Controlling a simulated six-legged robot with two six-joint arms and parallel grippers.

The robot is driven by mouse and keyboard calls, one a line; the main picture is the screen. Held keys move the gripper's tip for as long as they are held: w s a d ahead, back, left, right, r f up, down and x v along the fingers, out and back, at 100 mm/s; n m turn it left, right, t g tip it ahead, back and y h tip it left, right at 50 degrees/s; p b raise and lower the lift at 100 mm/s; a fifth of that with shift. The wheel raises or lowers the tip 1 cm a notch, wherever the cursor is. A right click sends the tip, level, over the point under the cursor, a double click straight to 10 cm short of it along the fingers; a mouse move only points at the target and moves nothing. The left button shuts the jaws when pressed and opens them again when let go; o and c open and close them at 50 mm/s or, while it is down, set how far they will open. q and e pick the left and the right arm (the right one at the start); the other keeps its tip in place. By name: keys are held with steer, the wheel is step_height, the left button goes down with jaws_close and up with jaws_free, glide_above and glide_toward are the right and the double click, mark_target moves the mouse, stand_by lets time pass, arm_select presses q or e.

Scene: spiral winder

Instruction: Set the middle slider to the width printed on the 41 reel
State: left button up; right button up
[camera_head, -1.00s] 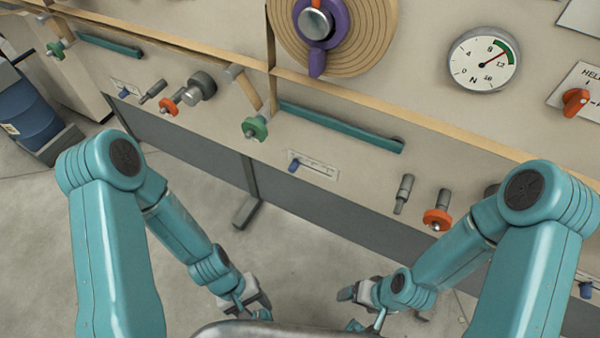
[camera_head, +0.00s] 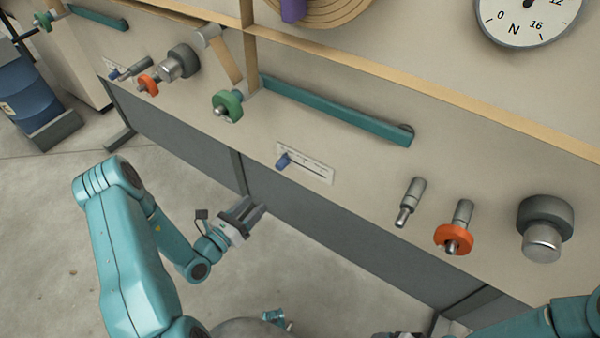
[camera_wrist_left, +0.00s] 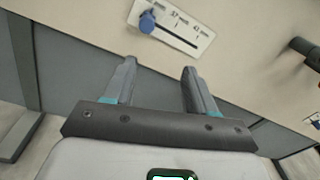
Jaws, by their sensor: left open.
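The middle slider is a blue knob (camera_head: 283,161) at the left end of a white scale plate (camera_head: 312,171) on the beige panel. In the left wrist view the knob (camera_wrist_left: 147,22) stands near the left end of the plate's dark slot. I cannot make out a reel marked 41.
A green knob (camera_head: 228,104) and teal bar (camera_head: 335,110) lie above the slider. A grey handle (camera_head: 411,201), an orange wheel (camera_head: 454,238) and a grey knob (camera_head: 546,222) stick out to the right. The floor in front of the panel is clear.

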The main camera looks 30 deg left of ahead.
mark_target(278, 169)
arm_select(q)
steer(key=shift+n+y, duration=0.4)
steer(key=shift+y, duration=0.2)
steer(key=w+b, duration=0.1)
steer(key=w, duration=0.7)
steer(key=w+b, duration=0.2)
steer(key=w, duration=0.6)
steer(key=shift+w+a+f, duration=0.1)
steer(key=shift+a+f, duration=0.05)
steer(key=shift+c, duration=0.3)
jaws_close()
